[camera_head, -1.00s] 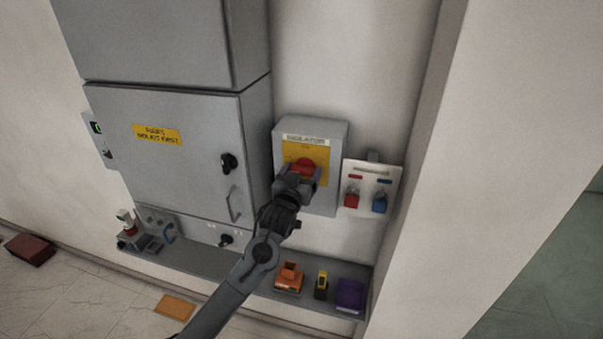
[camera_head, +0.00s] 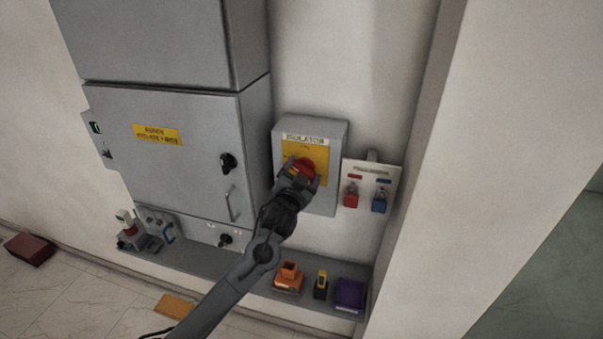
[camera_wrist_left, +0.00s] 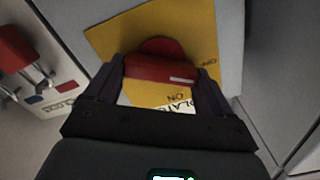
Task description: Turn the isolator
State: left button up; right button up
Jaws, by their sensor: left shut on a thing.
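The isolator (camera_head: 337,150) is a grey box on the wall with a yellow plate and an "ISOLATOR" label. Its red rotary handle (camera_head: 306,168) sits in the middle of the plate. My left gripper (camera_head: 302,180) is at the handle, shut on it, and looks rolled to one side. In the left wrist view the red handle (camera_wrist_left: 160,70) lies between the two fingers of my left gripper (camera_wrist_left: 160,88), with a white mark near its right end. The yellow plate (camera_wrist_left: 120,38) shows behind, with "ON" lettering. The gripper hides part of the handle. My right gripper is not in view.
A padlock board (camera_head: 372,175) with a red and a blue padlock hangs right of the isolator. The large grey cabinet (camera_head: 180,180) stands to the left. A shelf (camera_head: 205,262) below holds an orange holder (camera_head: 289,279), a yellow-black device (camera_head: 321,285) and a purple box (camera_head: 350,295).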

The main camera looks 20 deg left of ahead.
pick_arm(q)
jog(key=m, duration=0.5)
jog(key=shift+f+m, duration=0.1)
jog(key=shift+m, duration=0.2)
jog(key=m+b, duration=0.1)
jog(key=m, duration=0.5)
jog(key=shift+d+f+b, duration=0.1)
jog(key=shift+b, duration=0.25)
jog(key=o, duration=0.9)
jog(key=shift+s, duration=0.15)
jog(key=s+b, duration=0.3)
jog(key=s, duration=0.7)
jog(key=shift+s+d, duration=0.25)
jog(key=shift+d, duration=0.1)
